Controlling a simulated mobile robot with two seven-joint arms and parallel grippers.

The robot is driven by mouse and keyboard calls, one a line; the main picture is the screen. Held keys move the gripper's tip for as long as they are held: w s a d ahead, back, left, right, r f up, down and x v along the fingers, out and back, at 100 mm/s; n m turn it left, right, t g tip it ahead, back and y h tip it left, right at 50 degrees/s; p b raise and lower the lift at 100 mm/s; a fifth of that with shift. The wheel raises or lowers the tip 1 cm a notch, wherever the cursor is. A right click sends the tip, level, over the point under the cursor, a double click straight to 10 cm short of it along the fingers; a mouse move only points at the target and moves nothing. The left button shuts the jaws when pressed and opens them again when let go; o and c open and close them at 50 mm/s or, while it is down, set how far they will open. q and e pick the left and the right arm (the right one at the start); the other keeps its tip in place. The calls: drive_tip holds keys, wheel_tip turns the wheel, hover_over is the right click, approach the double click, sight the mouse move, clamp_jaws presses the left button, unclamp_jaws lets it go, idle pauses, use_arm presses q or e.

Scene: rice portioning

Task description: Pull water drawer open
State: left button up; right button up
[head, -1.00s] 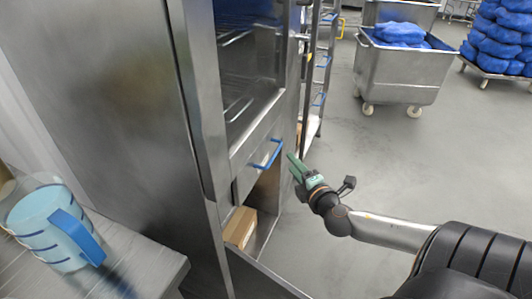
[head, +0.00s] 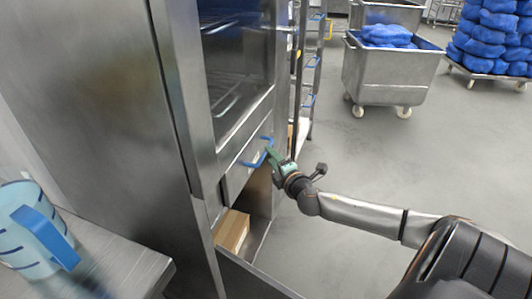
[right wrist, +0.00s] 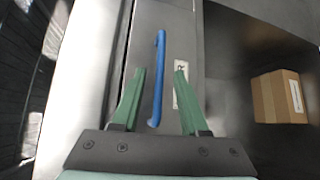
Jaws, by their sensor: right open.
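The water drawer (head: 232,178) is a narrow steel front low in the steel cabinet, and it looks shut. Its blue handle (head: 262,153) is a bar on that front. In the right wrist view the handle (right wrist: 159,75) stands between the two green fingers of my right gripper (right wrist: 155,85), with a gap on each side. In the head view my right gripper (head: 272,156) is at the handle's right end. It is open and holds nothing. My left gripper is not in view.
A cardboard box (head: 232,231) lies in the open compartment below the drawer; it also shows in the right wrist view (right wrist: 279,97). A blue-handled jug (head: 30,235) stands on a steel table (head: 130,270) at left. A wheeled steel bin (head: 390,75) stands behind, with open floor before it.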

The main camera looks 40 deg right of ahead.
drive_tip(key=shift+x, duration=2.35)
clamp_jaws()
